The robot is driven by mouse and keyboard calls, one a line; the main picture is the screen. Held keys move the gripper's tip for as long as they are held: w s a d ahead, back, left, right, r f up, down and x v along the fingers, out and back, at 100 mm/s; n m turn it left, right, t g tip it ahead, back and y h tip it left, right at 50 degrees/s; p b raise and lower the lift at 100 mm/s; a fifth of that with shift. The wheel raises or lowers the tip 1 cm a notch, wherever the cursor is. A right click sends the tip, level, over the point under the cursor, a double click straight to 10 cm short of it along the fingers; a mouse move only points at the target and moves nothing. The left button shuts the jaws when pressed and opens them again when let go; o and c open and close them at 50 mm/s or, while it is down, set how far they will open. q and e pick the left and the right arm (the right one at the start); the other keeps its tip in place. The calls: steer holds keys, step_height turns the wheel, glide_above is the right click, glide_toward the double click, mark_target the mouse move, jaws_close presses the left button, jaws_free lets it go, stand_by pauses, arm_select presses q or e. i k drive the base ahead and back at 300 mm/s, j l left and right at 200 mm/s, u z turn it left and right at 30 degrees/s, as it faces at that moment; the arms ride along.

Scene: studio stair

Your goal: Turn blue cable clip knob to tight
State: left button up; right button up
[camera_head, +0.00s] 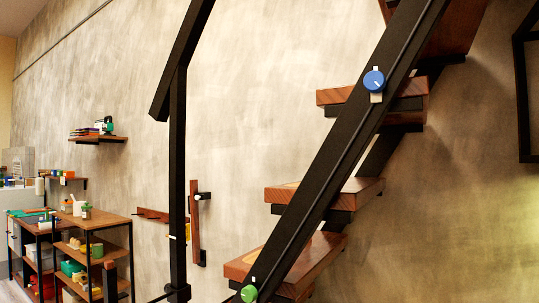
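The blue cable clip knob (374,81) is a round blue disc with a pale pointer line. It sits on the black slanted stair beam (340,135), in the upper right of the head view. White tabs show just above and below the knob, and its pointer slants toward the lower right. I cannot tell from here whether that is tight or loose. Neither of my grippers is in view.
A green knob (249,293) sits lower on the same beam. Wooden treads (330,190) stick out behind the beam. A black post (178,180) stands left of it. Shelves (110,232) with small items stand at the lower left. A black frame (524,90) is at right.

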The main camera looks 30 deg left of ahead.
mark_target(375, 82)
steer(key=k+l+u, duration=0.55)
steer(key=k, duration=0.2)
steer(key=k+u, duration=0.3)
steer(key=k+l, duration=0.05)
